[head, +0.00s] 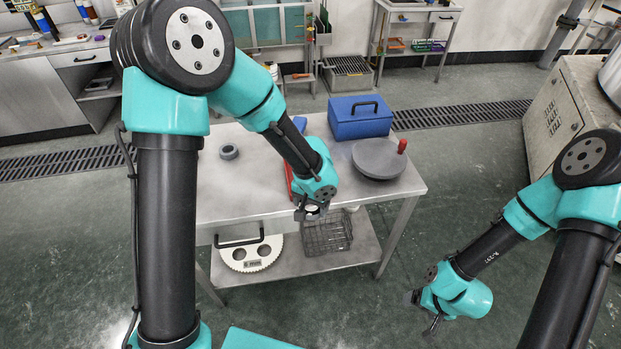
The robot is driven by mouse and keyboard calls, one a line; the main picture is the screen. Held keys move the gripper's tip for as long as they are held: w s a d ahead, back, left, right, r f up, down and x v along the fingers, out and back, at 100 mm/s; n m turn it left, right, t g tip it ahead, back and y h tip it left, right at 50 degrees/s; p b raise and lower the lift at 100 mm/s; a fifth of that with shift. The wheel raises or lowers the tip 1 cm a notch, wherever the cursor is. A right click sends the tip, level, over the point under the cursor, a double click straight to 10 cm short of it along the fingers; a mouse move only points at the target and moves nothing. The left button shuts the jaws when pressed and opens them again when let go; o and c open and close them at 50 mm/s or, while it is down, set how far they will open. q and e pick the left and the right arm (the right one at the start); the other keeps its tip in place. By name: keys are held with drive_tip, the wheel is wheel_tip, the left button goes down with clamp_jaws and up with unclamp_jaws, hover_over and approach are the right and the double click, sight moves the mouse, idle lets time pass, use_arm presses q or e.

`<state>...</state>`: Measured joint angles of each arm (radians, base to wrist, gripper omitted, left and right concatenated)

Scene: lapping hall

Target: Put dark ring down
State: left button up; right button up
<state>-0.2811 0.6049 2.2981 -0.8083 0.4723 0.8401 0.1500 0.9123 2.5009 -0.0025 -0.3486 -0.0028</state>
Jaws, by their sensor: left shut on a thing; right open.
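My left gripper (312,212) is over the front edge of the metal table (225,195), pointing down. It is shut on a small dark ring (311,214), mostly hidden by the fingers; a pale spot shows there. Whether the ring touches the table edge cannot be told. A grey ring (229,151) lies flat on the table's left part, apart from the gripper. My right gripper (421,313) is open and empty, low over the floor to the right of the table.
A blue box (360,122) with a black handle stands at the table's back right. A grey disc (379,158) with a red knob (402,146) is in front of it. The lower shelf holds a white toothed plate (240,257) and wire basket (327,233). The table's left part is mostly clear.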

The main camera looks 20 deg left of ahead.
use_arm(q)
drive_tip(key=w+a, duration=0.1)
drive_tip(key=w, duration=0.3)
drive_tip(key=w+a+f, duration=0.1)
drive_tip(key=w, duration=0.4)
drive_tip(key=w+a, duration=0.1)
drive_tip(key=w, duration=0.3)
drive_tip(key=shift+w+a+f, duration=0.15)
drive_tip(key=shift+a, duration=0.2)
drive_tip(key=shift+f, duration=1.75)
drive_tip(key=shift+f, duration=0.15)
drive_tip(key=o, duration=0.7)
drive_tip(key=shift+o, duration=0.2)
wheel_tip(320, 180, up, 12)
drive_tip(key=shift+r, duration=0.2)
